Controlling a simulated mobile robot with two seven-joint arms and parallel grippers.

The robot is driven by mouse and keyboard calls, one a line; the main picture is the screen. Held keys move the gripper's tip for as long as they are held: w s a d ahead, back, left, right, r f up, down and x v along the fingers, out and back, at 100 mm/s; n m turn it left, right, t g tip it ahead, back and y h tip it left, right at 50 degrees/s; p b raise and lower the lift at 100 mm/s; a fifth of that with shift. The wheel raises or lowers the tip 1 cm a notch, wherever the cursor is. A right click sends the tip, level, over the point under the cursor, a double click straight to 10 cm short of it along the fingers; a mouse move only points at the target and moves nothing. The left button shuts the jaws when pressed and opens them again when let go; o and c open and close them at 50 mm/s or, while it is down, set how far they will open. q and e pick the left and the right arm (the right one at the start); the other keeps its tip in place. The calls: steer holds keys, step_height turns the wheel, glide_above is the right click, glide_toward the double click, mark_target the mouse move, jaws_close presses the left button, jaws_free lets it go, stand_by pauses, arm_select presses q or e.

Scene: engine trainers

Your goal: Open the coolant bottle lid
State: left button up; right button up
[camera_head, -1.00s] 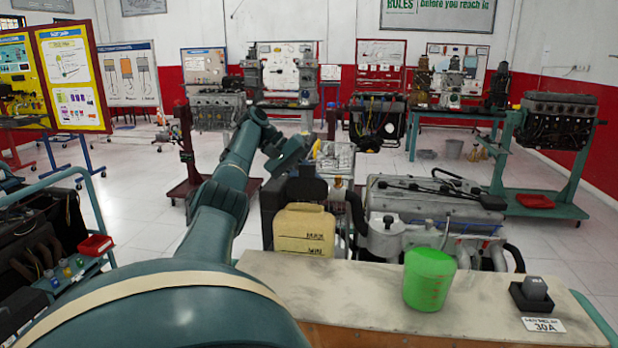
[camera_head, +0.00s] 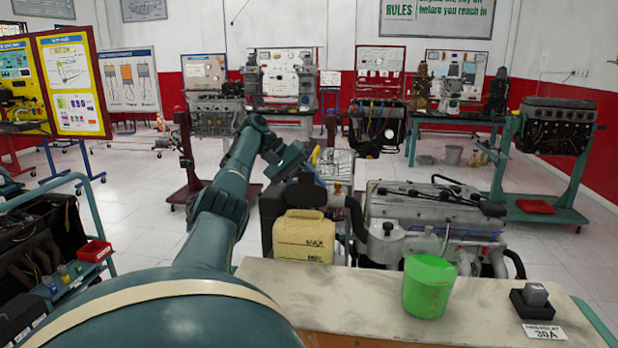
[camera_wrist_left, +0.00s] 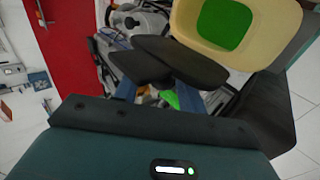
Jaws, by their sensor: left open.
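The coolant bottle (camera_head: 303,240) is a cream tank with level markings, upright behind the wooden bench top. A dark part stands just behind its top, and I cannot make out the lid in the head view. My left gripper (camera_head: 309,166) is open, above and behind the bottle, apart from it in the head view. In the left wrist view, a cream rim (camera_wrist_left: 184,20) around a round green area (camera_wrist_left: 226,24) shows at the top, near the dark fingers. I cannot tell whether this is the bottle or whether it has a lid. My right gripper is not in view.
A green measuring cup (camera_head: 428,288) and a black block (camera_head: 535,298) stand on the bench top (camera_head: 350,290). An engine (camera_head: 430,205) with hoses lies right of the bottle. A cart with a red tray (camera_head: 94,250) is at the left.

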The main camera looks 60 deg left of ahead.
arm_select(q)
step_height(320, 180, up, 9)
steer(key=shift+f, duration=0.1)
steer(key=shift+r, duration=0.55)
steer(key=shift+c, duration=0.3)
